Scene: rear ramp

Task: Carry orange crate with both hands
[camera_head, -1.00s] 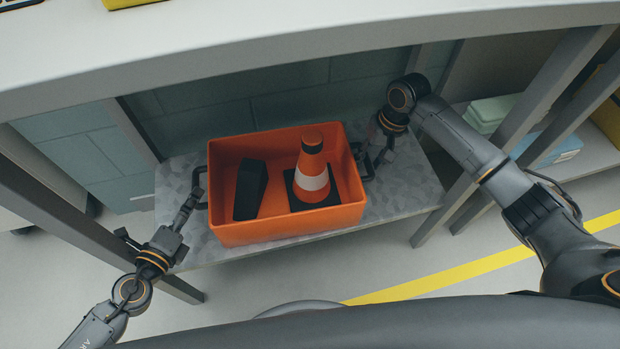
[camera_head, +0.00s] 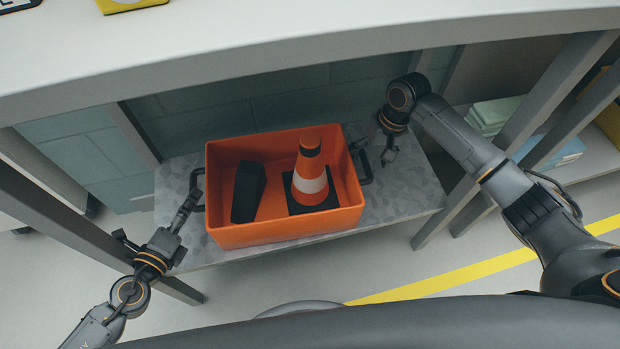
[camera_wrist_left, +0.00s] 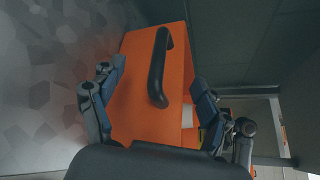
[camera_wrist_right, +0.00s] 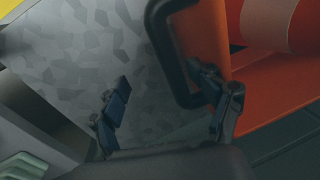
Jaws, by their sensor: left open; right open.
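The orange crate (camera_head: 290,232) sits on a grey speckled lower shelf (camera_head: 418,196). It holds an orange and white traffic cone (camera_head: 310,180) and a black wedge-shaped block (camera_head: 247,192). My left gripper (camera_head: 192,192) is open at the crate's left side. In the left wrist view the black handle (camera_wrist_left: 158,68) lies ahead, between the open fingers (camera_wrist_left: 155,92). My right gripper (camera_head: 384,158) is open at the right side. In the right wrist view the right handle (camera_wrist_right: 172,50) is beside the fingers (camera_wrist_right: 165,95), nearer the right finger; contact is unclear.
A grey tabletop (camera_head: 300,50) overhangs the shelf. Grey legs (camera_head: 530,95) stand on the right, and another leg (camera_head: 70,215) on the left near my left arm. A tiled wall (camera_head: 240,105) is behind. A yellow floor stripe (camera_head: 440,282) crosses open floor.

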